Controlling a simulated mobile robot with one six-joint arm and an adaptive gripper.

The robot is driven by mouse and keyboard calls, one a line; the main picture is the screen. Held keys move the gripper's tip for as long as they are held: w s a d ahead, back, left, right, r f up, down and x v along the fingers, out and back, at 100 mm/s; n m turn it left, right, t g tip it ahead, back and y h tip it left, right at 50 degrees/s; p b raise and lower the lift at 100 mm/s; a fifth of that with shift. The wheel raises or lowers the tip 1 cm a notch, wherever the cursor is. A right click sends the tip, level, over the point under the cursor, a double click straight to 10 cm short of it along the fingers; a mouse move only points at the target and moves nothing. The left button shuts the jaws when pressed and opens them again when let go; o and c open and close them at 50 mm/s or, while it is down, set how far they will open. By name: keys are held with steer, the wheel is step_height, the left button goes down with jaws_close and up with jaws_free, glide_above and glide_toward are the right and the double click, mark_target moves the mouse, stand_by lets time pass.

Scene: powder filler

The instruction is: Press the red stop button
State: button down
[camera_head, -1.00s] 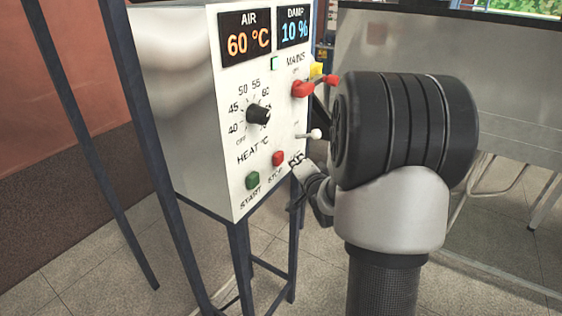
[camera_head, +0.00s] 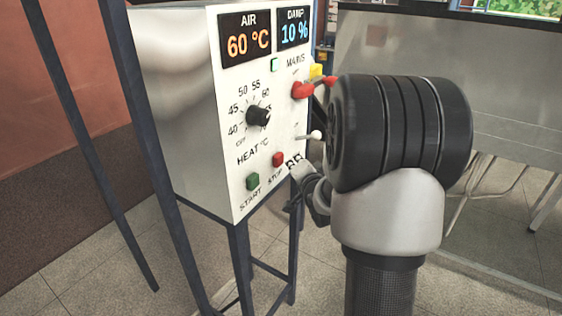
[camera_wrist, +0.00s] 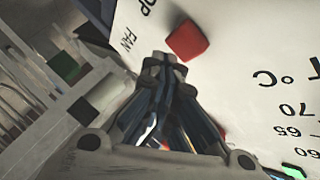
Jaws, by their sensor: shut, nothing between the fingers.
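The red stop button (camera_head: 278,159) sits low on the white control panel (camera_head: 245,195), right of the green start button (camera_head: 252,181). In the wrist view the red button (camera_wrist: 187,40) shows just beyond and slightly right of my fingertips. My gripper (camera_wrist: 165,66) is shut and empty. In the head view my gripper (camera_head: 295,161) is small, close to the right of the red button and partly hidden by my arm. I see no clear contact between the fingertips and the button.
Above the buttons are a black heat knob (camera_head: 258,115), a red mains handle (camera_head: 304,90) and a small white-tipped lever (camera_head: 316,135). Displays read 60 °C and 10 %. Dark frame posts (camera_head: 160,170) stand at the left. A steel surface (camera_head: 500,90) lies behind my arm.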

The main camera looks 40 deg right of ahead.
steer(key=shift+w, duration=0.1)
stand_by(0.6)
steer(key=shift+w+a, duration=0.15)
steer(key=shift+w, duration=0.15)
steer(key=shift+w+a+b, duration=0.25)
steer(key=shift+w+b, duration=0.15)
steer(key=shift+w, duration=0.15)
stand_by(0.7)
steer(key=shift+s, duration=0.1)
steer(key=shift+s+d, duration=0.4)
steer(key=shift+s, duration=0.45)
steer(key=s, duration=0.1)
steer(key=s+d, duration=0.1)
steer(key=s, duration=0.1)
steer(key=s+d, duration=0.1)
steer(key=shift+s, duration=0.3)
stand_by(0.8)
